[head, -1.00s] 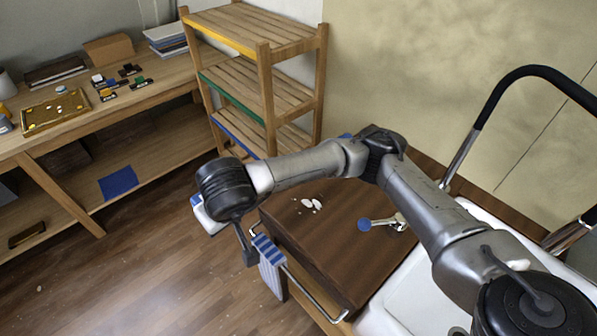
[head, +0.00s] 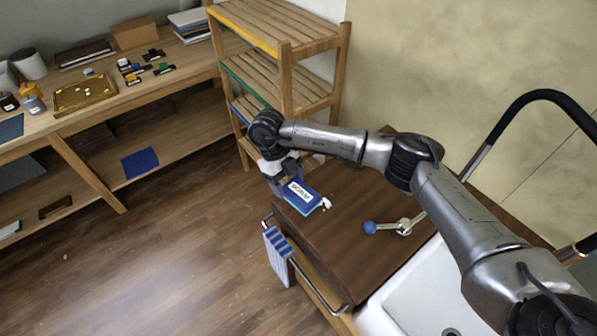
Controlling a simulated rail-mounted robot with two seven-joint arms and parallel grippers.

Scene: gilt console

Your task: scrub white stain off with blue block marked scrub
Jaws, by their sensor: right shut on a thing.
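The blue block (head: 301,196) with a white label reading SCRUB is in my right gripper (head: 281,178), which is shut on it. The block is at the far left part of the dark brown wooden top (head: 355,262), over or against the white stain. Only a small bit of the white stain (head: 326,203) shows at the block's right end; the rest is hidden. I cannot tell whether the block touches the top. My left gripper is not in view.
A blue-knobbed metal lever (head: 370,227) lies on the wooden top, right of the block. A striped cloth (head: 278,257) hangs on the front rail. A white sink (head: 415,290) is at the right. A slatted shelf (head: 285,80) stands behind. A gold tray (head: 85,95) sits on the left bench.

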